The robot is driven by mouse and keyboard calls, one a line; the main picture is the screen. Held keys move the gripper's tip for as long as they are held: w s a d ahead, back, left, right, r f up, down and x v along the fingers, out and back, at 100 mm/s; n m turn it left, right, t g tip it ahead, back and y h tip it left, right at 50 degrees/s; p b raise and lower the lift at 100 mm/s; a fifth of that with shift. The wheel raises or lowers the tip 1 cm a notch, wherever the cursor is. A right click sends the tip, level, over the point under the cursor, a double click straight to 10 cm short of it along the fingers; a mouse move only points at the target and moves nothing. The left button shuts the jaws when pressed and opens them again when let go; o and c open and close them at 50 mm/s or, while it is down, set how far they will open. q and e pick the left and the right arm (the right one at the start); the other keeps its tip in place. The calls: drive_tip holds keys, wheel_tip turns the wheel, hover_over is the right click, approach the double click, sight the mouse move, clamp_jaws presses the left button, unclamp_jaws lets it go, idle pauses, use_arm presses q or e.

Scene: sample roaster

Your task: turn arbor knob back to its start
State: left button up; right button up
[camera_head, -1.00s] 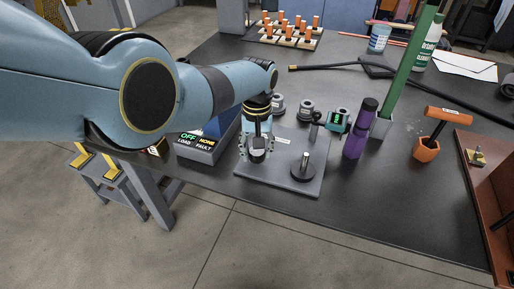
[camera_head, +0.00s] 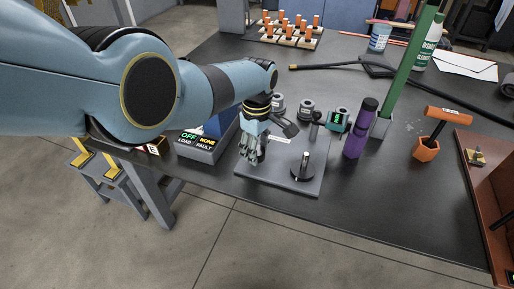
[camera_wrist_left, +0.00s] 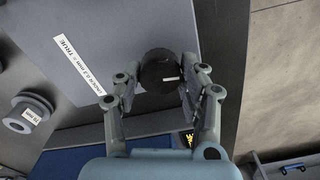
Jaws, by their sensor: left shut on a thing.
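The arbor knob (camera_wrist_left: 158,68) is a dark round knob with a small white mark, seen in the left wrist view on a grey plate (camera_wrist_left: 140,22). My left gripper (camera_wrist_left: 160,90) is shut on it, with one finger at each side. In the head view my left gripper (camera_head: 250,160) points down at the left part of the plate (camera_head: 305,188), and its fingers hide the knob there. My right gripper is not in view.
A black dial with an upright handle (camera_head: 303,168) stands on the plate, right of my gripper. A box with a lit OFF display (camera_head: 197,145) is close on the left. A purple bottle (camera_head: 359,130) and an orange-handled tool (camera_head: 447,115) stand to the right.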

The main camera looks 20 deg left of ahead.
use_arm(q)
drive_tip(key=shift+n, duration=0.6)
drive_tip(key=o, duration=1.2)
drive_tip(key=shift+r, duration=0.15)
wheel_tip(320, 180, up, 12)
drive_tip(key=shift+f, duration=0.15)
